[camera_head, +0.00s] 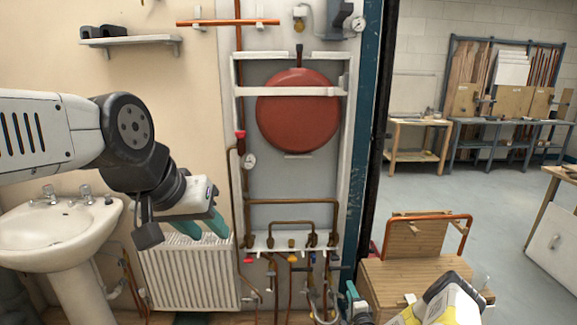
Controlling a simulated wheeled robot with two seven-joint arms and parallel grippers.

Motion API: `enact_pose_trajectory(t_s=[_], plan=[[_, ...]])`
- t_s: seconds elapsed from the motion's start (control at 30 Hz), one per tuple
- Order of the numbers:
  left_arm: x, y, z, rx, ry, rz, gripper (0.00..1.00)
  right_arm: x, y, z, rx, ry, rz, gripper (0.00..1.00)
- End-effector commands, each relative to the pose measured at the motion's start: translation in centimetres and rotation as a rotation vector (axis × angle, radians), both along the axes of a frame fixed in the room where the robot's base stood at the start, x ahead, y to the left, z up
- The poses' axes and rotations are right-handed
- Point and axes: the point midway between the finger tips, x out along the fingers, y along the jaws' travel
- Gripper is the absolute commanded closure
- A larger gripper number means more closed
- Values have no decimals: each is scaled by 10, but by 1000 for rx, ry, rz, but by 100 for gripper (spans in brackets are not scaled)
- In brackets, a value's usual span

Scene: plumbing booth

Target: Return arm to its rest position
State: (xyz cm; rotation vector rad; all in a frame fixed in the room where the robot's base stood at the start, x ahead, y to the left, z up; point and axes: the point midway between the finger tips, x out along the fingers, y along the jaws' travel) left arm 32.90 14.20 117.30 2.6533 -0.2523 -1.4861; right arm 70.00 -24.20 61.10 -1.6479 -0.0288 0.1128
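My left arm comes in from the left, white and black. Its gripper (203,231) hangs in front of the wall, above the radiator and right of the sink. Its two teal fingers point down and right, with a gap between them and nothing visible in it. My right gripper (356,306) is at the bottom edge, below the pipework and left of a wooden box. Only a teal finger part shows beside a white and yellow arm part; the rest is cut off by the frame, so its opening is not clear.
A white sink (50,232) and radiator (185,280) stand at the left. A red round vessel (298,110) sits in a wall frame over copper pipes (290,203). A wooden box (415,276) with a bent copper pipe (467,232) is at right. Floor behind it is clear.

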Motion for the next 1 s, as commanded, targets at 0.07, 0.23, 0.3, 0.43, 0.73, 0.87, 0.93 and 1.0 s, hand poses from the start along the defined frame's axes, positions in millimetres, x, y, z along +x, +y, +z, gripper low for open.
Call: enact_pose_trajectory(t_s=[0.07, 0.23, 0.3, 0.43, 0.73, 0.87, 0.93, 1.0], plan=[[0, 0, 0, 0, 0, 0, 63, 10, -2, 11, -34, 11, 19, 63], [0, 0, 0, 0, 0, 0, 63, 32, -5, 38, -124, 51, 68, 63], [0, 0, 0, 0, 0, 0, 63, 42, -6, 53, -171, 72, 92, 63], [0, 0, 0, 0, 0, 0, 63, 63, -8, 91, -285, 118, 145, 63], [0, 0, 0, 0, 0, 0, 63, 89, -2, 222, -637, 267, 283, 63], [0, 0, 0, 0, 0, 0, 63, 82, 4, 284, -774, 330, 327, 63], [0, 0, 0, 0, 0, 0, 63, 72, 7, 316, -843, 362, 348, 63], [0, 0, 0, 0, 0, 0, 63, 59, 11, 349, -906, 393, 368, 63]])
